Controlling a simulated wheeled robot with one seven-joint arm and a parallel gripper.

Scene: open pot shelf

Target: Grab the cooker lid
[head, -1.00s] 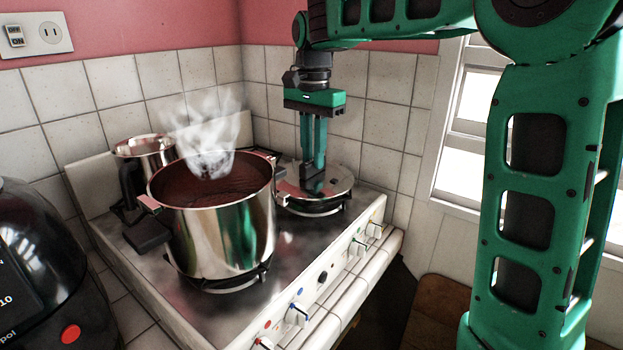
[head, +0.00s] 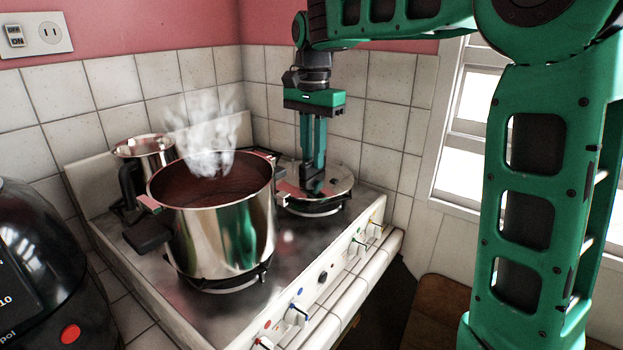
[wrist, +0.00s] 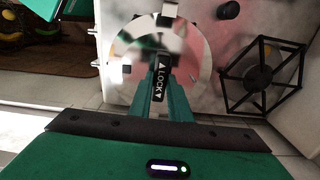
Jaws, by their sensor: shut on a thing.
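The cooker lid (head: 335,183) is a round, shiny metal disc lying level at the back right burner of the stove. In the wrist view the lid (wrist: 125,45) shows a dark bar handle marked LOCK across its middle. My gripper (head: 312,185) points straight down over the lid, and its fingers are shut on the handle. In the wrist view my gripper (wrist: 160,82) has a finger on each side of the handle. In the head view the lid's left part is partly hidden by the pot, and I cannot tell any gap beneath it.
A large steaming steel pot (head: 222,235) with dark contents stands close to the left of the lid. A smaller steel pot (head: 143,148) is behind it. Tiled walls (head: 385,122) rise close behind. A black appliance (head: 40,265) is at the left. An empty burner (wrist: 262,78) shows in the wrist view.

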